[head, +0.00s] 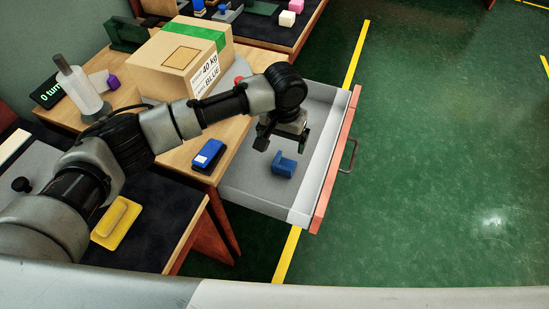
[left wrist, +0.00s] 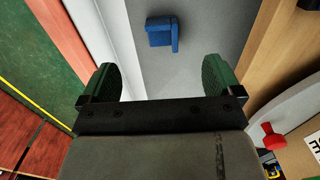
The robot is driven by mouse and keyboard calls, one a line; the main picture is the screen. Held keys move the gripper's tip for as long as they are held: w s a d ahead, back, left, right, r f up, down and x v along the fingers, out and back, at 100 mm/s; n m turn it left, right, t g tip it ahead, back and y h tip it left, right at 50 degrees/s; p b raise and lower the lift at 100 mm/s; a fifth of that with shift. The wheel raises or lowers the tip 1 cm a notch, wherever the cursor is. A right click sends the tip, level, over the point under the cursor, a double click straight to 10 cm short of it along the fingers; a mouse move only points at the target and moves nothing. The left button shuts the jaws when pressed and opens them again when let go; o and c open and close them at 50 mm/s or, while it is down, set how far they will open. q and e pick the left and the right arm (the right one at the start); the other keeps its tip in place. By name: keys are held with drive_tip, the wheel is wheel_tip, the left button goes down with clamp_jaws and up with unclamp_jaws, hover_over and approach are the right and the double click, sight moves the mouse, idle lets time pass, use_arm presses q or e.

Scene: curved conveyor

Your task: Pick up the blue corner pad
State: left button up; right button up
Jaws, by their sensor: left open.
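The blue corner pad (head: 284,164) is a small L-shaped block lying on the grey floor of the open drawer (head: 246,186). It also shows in the left wrist view (left wrist: 160,34), at the top middle, ahead of the fingers. My left gripper (head: 279,146) hangs over the drawer, just above and behind the pad in the head view. In the left wrist view its two green-padded fingers (left wrist: 162,82) are spread apart with nothing between them. The pad is apart from the fingers. My right gripper is not in view.
The drawer has a red front (head: 336,160) with a handle (head: 349,155). A blue stapler-like object (head: 208,155) lies at the table edge left of the drawer. A large cardboard box (head: 180,62) stands behind. A red knob (left wrist: 272,138) shows in the wrist view.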

use_arm(q)
drive_tip(key=b, duration=0.4)
approach(282, 167)
drive_tip(key=shift+s+a+f, duration=0.1)
drive_tip(key=shift+s+a, duration=0.05)
drive_tip(key=shift+s, duration=0.05)
drive_tip(key=shift+f, duration=0.3)
wheel_tip(282, 167, down, 6)
drive_tip(key=shift+r+b, duration=0.2)
drive_tip(key=shift+b, duration=0.3)
drive_tip(key=f+b, duration=0.1)
drive_tip(key=f, duration=0.3)
drive_tip(key=shift+w+f, duration=0.2)
drive_tip(key=shift+f, duration=0.2)
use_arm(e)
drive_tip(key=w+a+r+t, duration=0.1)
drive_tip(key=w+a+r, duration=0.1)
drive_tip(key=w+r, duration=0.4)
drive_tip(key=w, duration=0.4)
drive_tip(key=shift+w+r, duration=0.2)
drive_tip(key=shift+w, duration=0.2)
use_arm(q)
drive_tip(key=shift+c, duration=0.2)
drive_tip(key=c, duration=0.9)
